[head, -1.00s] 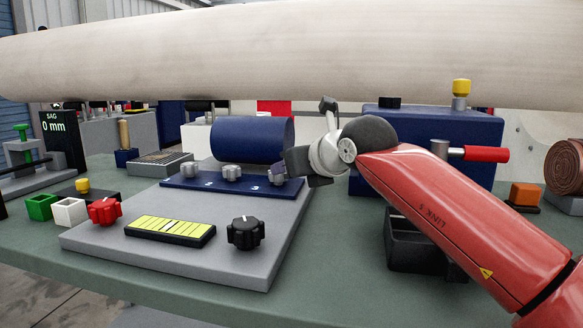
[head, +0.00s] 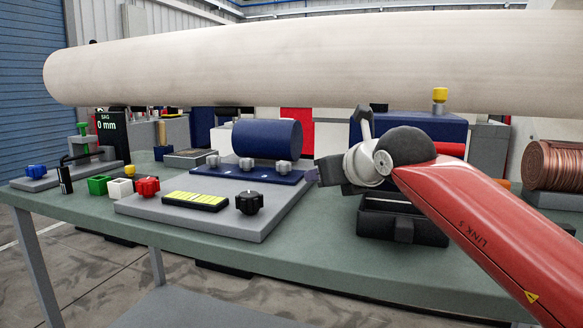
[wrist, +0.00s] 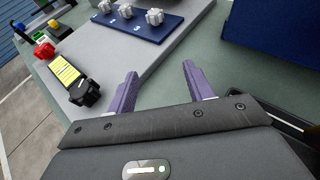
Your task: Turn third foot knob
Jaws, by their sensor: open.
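A dark blue plate (head: 234,172) on the grey slab carries three light grey foot knobs in a row. The right-hand knob, the third foot knob (head: 284,166), sits at the plate's right end. In the wrist view the third foot knob (wrist: 155,17) shows beyond the fingers, near the top. My gripper (wrist: 158,82) is open, its purple fingers apart with nothing between them. In the head view my gripper (head: 312,176) is right of the plate's end, apart from the knob.
A black open bin (head: 402,222) is below my arm.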

